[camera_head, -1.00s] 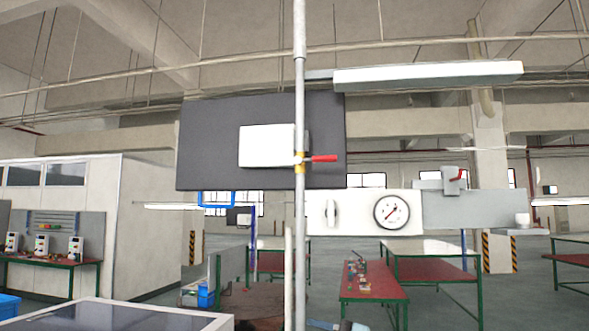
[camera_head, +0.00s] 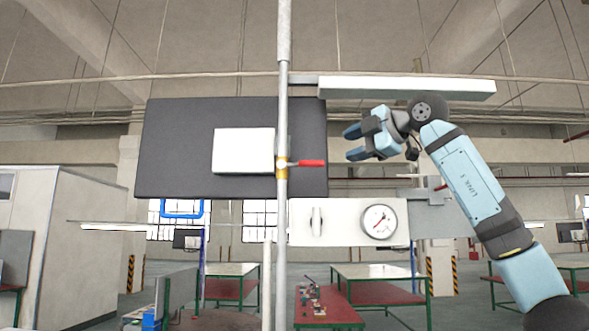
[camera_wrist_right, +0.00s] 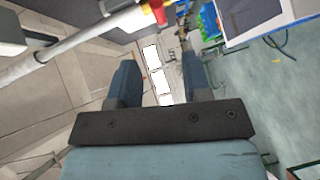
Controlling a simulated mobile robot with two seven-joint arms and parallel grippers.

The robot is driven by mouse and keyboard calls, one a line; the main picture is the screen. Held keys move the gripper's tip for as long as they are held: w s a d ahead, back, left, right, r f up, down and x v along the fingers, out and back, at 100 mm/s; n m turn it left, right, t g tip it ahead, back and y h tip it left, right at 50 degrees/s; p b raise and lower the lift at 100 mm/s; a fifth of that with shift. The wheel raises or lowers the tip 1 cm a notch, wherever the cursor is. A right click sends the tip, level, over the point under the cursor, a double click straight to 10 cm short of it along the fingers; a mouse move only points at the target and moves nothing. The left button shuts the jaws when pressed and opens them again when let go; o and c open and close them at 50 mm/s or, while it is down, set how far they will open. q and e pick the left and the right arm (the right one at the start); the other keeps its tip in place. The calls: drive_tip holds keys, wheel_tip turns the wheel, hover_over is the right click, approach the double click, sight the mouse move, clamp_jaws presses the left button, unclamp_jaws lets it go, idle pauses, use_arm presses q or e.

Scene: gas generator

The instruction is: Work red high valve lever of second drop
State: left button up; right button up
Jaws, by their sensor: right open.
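The red valve lever (camera_head: 311,163) sticks out to the right from a yellow valve body (camera_head: 282,163) on a vertical grey pipe (camera_head: 283,110), in front of a dark panel. My right gripper (camera_head: 350,143) is raised to the right of the lever, open and empty, apart from it. In the right wrist view the open fingers (camera_wrist_right: 160,78) show with nothing between them; the red lever (camera_wrist_right: 155,10) is at the top edge, partly cut off, beside the pipe (camera_wrist_right: 70,42). A second red lever (camera_head: 437,188) sits on a grey box to the lower right. My left gripper is not in view.
A dark panel (camera_head: 170,150) with a white box (camera_head: 243,151) stands behind the pipe. A white plate with a round gauge (camera_head: 379,221) is below right. A long pale bar (camera_head: 405,88) runs above my gripper. Red-topped tables (camera_head: 325,308) stand farther back.

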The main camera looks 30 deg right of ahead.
sight(313, 162)
drive_tip(key=p+x, duration=0.3)
drive_tip(key=x, duration=0.9)
drive_tip(key=shift+w+p, duration=0.3)
drive_tip(key=shift+p, duration=0.1)
drive_tip(key=shift+w+f, duration=0.1)
drive_tip(key=shift+w, duration=0.4)
clamp_jaws()
